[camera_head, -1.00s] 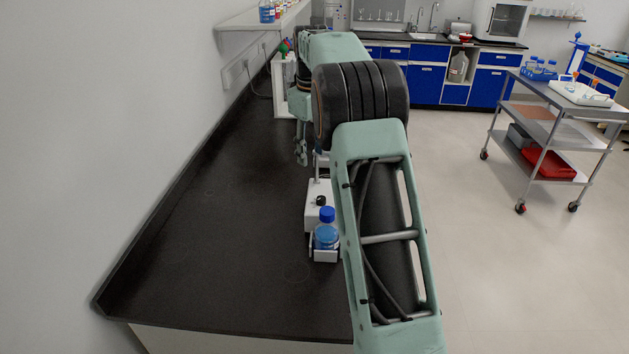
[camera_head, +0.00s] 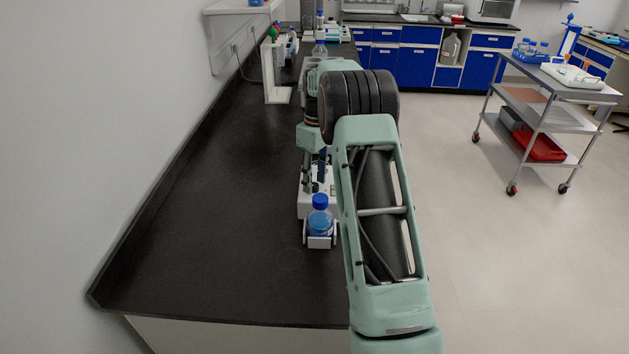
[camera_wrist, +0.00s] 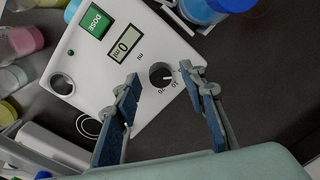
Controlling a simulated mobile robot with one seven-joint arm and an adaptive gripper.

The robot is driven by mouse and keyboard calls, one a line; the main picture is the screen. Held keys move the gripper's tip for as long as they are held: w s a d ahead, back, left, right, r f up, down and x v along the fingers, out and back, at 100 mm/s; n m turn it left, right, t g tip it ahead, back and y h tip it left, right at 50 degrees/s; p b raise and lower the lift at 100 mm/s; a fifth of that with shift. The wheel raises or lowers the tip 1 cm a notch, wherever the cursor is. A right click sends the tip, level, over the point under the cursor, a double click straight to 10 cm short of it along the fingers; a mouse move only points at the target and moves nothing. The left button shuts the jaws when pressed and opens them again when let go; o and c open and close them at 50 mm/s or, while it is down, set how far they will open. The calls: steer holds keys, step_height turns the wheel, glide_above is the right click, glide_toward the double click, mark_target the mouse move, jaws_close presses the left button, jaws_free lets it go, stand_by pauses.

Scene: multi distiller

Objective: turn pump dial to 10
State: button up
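The white pump (camera_wrist: 88,95) fills the middle of the wrist view, with a green DOSE button (camera_wrist: 96,21), a display (camera_wrist: 126,44) reading 0 ml and a black round dial (camera_wrist: 161,75). A white mark on the dial points toward the printed 10 side; its exact setting is hard to read. My gripper (camera_wrist: 164,78) is open, its blue-padded fingers on either side of the dial in the picture. I cannot tell whether they touch it. In the head view the pump (camera_head: 305,207) stands on the bench, partly hidden by my arm, with my gripper (camera_head: 316,177) over it.
A blue-capped bottle of blue liquid (camera_head: 320,222) stands in a holder at the pump's near end. A white stand (camera_head: 276,75) is farther back on the dark bench (camera_head: 190,210). The bench left of the pump is clear. A metal cart (camera_head: 540,100) stands right.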

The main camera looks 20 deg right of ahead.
steer(key=shift+f, duration=0.35)
jaws_close()
steer(key=shift+r+m, duration=0.1)
steer(key=shift+m, duration=0.3)
steer(key=m, duration=0.3)
steer(key=shift+p, duration=0.35)
steer(key=shift+m+t, duration=0.3)
steer(key=shift+m, duration=2.2)
